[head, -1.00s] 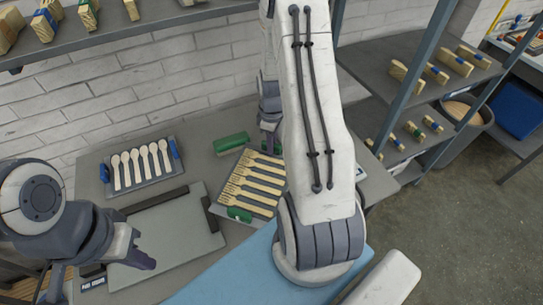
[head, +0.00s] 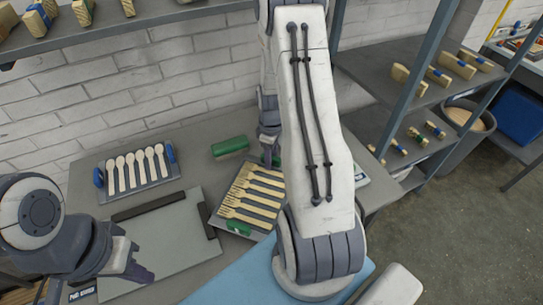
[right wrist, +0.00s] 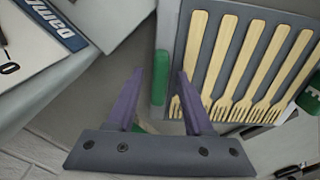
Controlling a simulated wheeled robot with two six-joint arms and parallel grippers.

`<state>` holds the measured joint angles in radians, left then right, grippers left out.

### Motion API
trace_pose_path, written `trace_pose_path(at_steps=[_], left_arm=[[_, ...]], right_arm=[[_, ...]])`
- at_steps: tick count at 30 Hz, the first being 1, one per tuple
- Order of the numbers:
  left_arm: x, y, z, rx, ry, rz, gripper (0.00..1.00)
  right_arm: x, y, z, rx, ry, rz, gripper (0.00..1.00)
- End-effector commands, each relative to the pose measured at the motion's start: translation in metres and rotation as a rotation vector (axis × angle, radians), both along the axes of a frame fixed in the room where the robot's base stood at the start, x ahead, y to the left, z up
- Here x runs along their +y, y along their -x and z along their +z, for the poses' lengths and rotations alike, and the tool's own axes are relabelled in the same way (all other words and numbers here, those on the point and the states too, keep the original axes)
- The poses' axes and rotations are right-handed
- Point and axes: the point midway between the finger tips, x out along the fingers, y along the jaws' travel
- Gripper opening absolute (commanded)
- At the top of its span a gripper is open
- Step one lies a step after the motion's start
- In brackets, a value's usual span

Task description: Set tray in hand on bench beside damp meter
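A grey tray (head: 214,215) of wooden forks lies on the bench, with a green handle (head: 238,228) at its near end. The tray (right wrist: 226,60) also shows in the right wrist view. My right gripper (right wrist: 160,75) is open there, its purple fingers on either side of the far green handle (right wrist: 161,78) with gaps showing. In the head view my right arm hides most of this gripper (head: 269,150). The damp meter (right wrist: 28,65), with a blue "Damp" label, stands nearby; its edge shows behind my arm (head: 361,175). My left gripper (head: 140,270) is over the grey board; its opening is unclear.
A tray of wooden spoons (head: 150,183) with blue handles is at the back left. A grey board (head: 170,235) lies front left, a blue mat (head: 235,285) in front. Shelves (head: 400,95) stand at right.

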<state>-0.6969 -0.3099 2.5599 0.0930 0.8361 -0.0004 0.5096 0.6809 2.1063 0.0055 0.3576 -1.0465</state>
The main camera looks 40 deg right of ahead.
Motion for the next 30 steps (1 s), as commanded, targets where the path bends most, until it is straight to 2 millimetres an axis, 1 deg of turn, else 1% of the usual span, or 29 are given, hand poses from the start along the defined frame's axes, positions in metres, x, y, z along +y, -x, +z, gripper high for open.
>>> trace_pose_path(at_steps=[5, 7, 10, 14, 21, 25, 30], left_arm=[[0.0, 0.0, 0.0, 0.0, 0.0, 0.0, 0.0], [0.0, 0.0, 0.003, 0.0, 0.0, 0.0, 0.0], [0.0, 0.0, 0.0, 0.0, 0.0, 0.0, 0.0], [0.0, 0.0, -0.002, 0.0, 0.0, 0.0, 0.0], [0.0, 0.0, -0.006, 0.0, 0.0, 0.0, 0.0], [0.0, 0.0, -0.007, 0.0, 0.0, 0.0, 0.0], [0.0, 0.0, -0.007, 0.0, 0.0, 0.0, 0.0]], right_arm=[[0.0, 0.0, 0.001, 0.0, 0.0, 0.0, 0.52], [0.0, 0.0, 0.004, -0.001, 0.0, 0.0, 0.52], [-0.001, -0.001, 0.013, -0.004, 0.002, 0.0, 0.52], [-0.001, -0.002, 0.038, -0.007, 0.004, 0.0, 0.52], [-0.001, -0.001, 0.09, -0.005, 0.003, 0.0, 0.52], [-0.001, -0.001, 0.109, -0.004, 0.002, 0.0, 0.52], [0.0, -0.001, 0.121, -0.002, 0.001, 0.0, 0.52]])
